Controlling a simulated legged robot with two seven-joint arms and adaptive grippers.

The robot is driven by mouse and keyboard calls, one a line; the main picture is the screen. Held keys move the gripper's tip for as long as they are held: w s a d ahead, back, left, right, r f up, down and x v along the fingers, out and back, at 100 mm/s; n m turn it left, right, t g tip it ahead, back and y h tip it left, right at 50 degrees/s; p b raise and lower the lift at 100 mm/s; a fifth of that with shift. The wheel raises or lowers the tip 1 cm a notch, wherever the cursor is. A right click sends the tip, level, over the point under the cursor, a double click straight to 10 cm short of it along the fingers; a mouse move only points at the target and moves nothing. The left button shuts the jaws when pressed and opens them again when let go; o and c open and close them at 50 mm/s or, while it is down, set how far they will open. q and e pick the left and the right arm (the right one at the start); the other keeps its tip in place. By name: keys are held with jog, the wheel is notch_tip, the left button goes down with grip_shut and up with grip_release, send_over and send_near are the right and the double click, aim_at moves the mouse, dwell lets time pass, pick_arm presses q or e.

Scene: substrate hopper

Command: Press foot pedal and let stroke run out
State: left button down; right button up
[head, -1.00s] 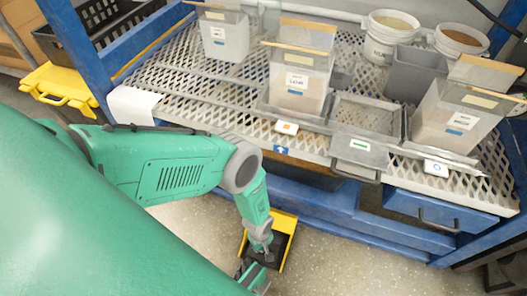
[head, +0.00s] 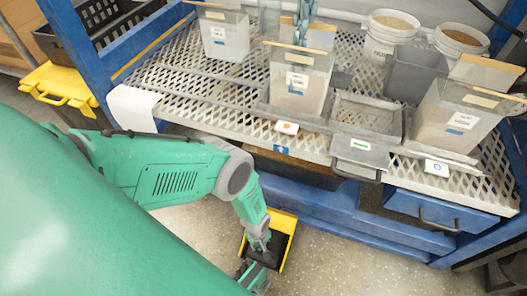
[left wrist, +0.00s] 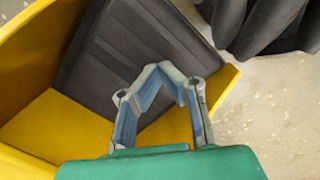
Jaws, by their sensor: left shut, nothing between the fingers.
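The foot pedal is a black ribbed plate (head: 277,244) inside a yellow housing (head: 285,219) on the floor in front of the bench. In the left wrist view the plate (left wrist: 95,70) fills the upper left, with the yellow housing (left wrist: 45,135) around it. My left gripper (head: 259,243) reaches down over the pedal from the left. In the left wrist view its fingertips (left wrist: 165,72) are together over the plate, with nothing between them. I cannot tell whether they touch it.
The mesh bench holds clear hoppers: left (head: 225,42), middle (head: 297,88) and right (head: 440,118). A grey tray (head: 366,118) stands between the last two. White buckets (head: 385,42) stand behind. A blue-grey shape (head: 305,14) shows above the middle hopper.

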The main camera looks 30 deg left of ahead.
pick_arm(q)
jog(key=shift+w+a+r, duration=0.15)
jog(key=shift+w+a, duration=0.1)
jog(key=shift+a, duration=0.25)
jog(key=shift+w+a+r, duration=0.15)
jog(key=shift+w+a, duration=0.1)
jog(key=shift+a, duration=0.25)
jog(key=shift+r, duration=0.4)
notch_tip(320, 180, up, 11)
jog(key=a, duration=0.1)
jog(key=shift+w, duration=0.2)
